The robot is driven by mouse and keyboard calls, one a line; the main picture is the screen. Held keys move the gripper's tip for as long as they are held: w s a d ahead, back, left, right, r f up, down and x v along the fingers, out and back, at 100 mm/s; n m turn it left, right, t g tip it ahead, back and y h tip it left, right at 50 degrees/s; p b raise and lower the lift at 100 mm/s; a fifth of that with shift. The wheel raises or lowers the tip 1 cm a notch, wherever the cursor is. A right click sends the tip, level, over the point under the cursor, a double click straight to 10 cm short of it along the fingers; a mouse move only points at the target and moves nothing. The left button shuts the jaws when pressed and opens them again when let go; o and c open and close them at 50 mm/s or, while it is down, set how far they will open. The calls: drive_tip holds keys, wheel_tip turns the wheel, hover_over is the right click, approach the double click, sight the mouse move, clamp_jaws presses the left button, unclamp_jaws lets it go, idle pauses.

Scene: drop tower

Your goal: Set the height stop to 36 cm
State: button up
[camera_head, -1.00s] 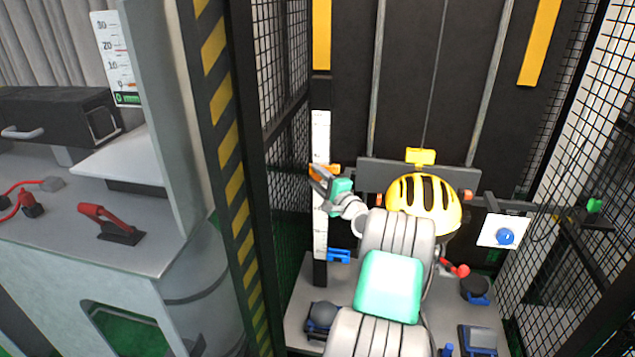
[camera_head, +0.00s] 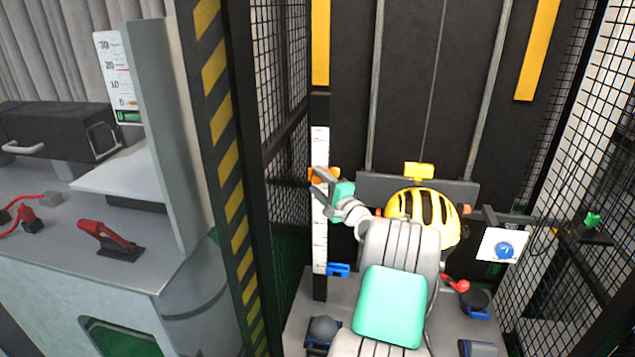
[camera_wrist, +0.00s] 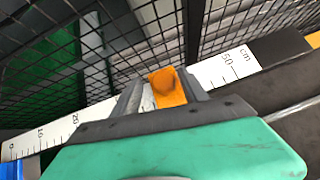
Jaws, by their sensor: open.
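The orange height stop (camera_head: 331,174) sits on the upper part of the white upright scale (camera_head: 320,235) in the head view. In the wrist view the stop (camera_wrist: 168,88) lies between the 20 and 50 marks of the scale (camera_wrist: 215,71); the exact reading is hidden by my gripper. My gripper (camera_head: 318,183) is at the stop, jaws apart. In the wrist view the fingers of my gripper (camera_wrist: 160,90) stand on either side of the orange stop. I cannot tell whether they touch it.
A yellow helmet (camera_head: 422,217) sits behind my arm, under a dark crossbar (camera_head: 372,187). A blue clip (camera_head: 339,270) is low beside the scale. Mesh walls (camera_head: 280,80) and a striped post (camera_head: 222,110) close in the left side.

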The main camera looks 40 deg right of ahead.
drive_tip(key=s+a+b, duration=0.1)
drive_tip(key=s, duration=0.5)
drive_tip(key=shift+s+f, duration=0.25)
drive_tip(key=shift+s, duration=0.15)
